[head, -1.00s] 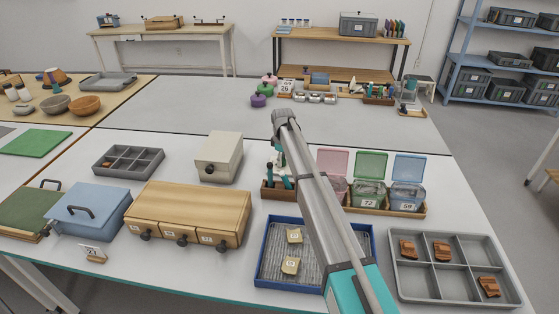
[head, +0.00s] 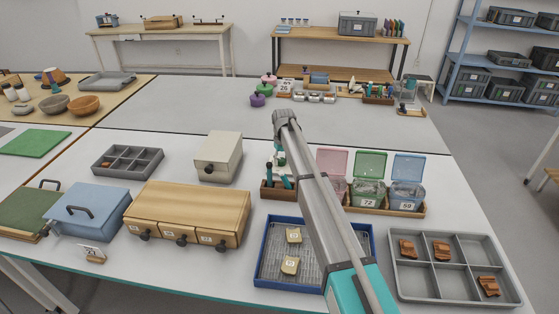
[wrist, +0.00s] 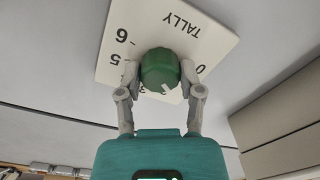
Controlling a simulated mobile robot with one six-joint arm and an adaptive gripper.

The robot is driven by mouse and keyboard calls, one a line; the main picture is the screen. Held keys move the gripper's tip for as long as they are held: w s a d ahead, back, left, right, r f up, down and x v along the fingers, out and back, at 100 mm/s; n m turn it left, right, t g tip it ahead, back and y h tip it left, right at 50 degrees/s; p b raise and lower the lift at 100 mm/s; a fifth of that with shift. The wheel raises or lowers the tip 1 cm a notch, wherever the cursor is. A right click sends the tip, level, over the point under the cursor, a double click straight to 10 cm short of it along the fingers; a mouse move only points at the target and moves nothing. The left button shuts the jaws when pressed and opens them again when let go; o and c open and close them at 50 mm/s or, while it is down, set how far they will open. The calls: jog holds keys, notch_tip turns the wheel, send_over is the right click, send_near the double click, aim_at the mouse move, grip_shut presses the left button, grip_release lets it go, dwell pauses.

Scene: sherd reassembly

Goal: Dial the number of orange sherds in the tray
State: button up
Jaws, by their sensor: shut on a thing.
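In the wrist view a green knob (wrist: 160,68) stands on a cream panel (wrist: 190,38) marked TALLY, with figures 6, 5, 3 and 0 showing around it. My gripper (wrist: 160,78) is shut on the knob, one finger at each side. A white mark on the knob points down and right in that view; the figure it meets is hidden. In the head view a grey compartment tray (head: 411,286) at right holds three orange-brown sherds: one at back left (head: 407,248), one at back middle (head: 442,251), one at front right (head: 488,286). My arm hides most of the dial there.
A blue-rimmed tray (head: 261,262) holds two cream blocks. A wooden drawer box (head: 190,205), a beige box (head: 219,158), a blue lidded box (head: 88,209) and a smaller grey tray (head: 128,160) stand left. Lidded bins (head: 370,192) stand close right of my arm.

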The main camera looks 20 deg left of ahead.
jog(key=m, duration=0.5)
jog(key=shift+s+d, duration=0.15)
jog(key=shift+s, duration=0.05)
jog(key=m, duration=0.6)
dwell(0.4)
jog(key=o, duration=1.1)
jog(key=shift+o, duration=0.2)
jog(key=shift+w+r, duration=0.1)
